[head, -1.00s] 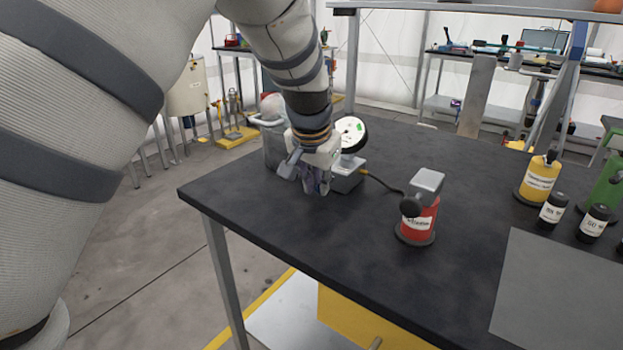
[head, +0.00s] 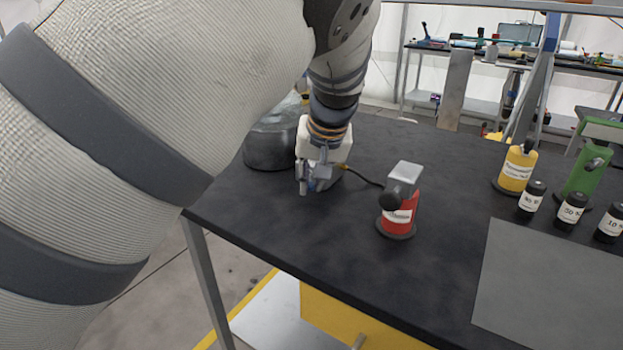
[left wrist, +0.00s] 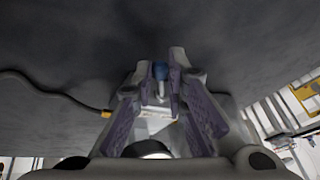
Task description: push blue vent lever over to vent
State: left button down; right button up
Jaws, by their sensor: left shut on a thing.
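The blue vent lever (left wrist: 160,71) shows in the left wrist view, its blue tip between the purple-padded fingers of my left gripper (left wrist: 157,78). In the head view my left gripper (head: 312,186) points down, low over the left part of the black bench, and is shut on the lever. The lever's base is mostly hidden there by my gripper and wrist. A cable (head: 362,176) runs from behind the gripper to a red cylinder (head: 401,212) with a grey block on top. My right gripper is in neither view.
The black bench (head: 300,225) is clear in front of the gripper, with its front edge close by. A grey rounded container (head: 268,148) stands just left of the gripper. A yellow cylinder (head: 516,170), a green one (head: 586,170) and several small black bottles stand at the right.

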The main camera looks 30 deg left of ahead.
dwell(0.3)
pick_arm(q)
jog(key=c, duration=1.6)
grip_release()
jog(key=v, duration=1.2)
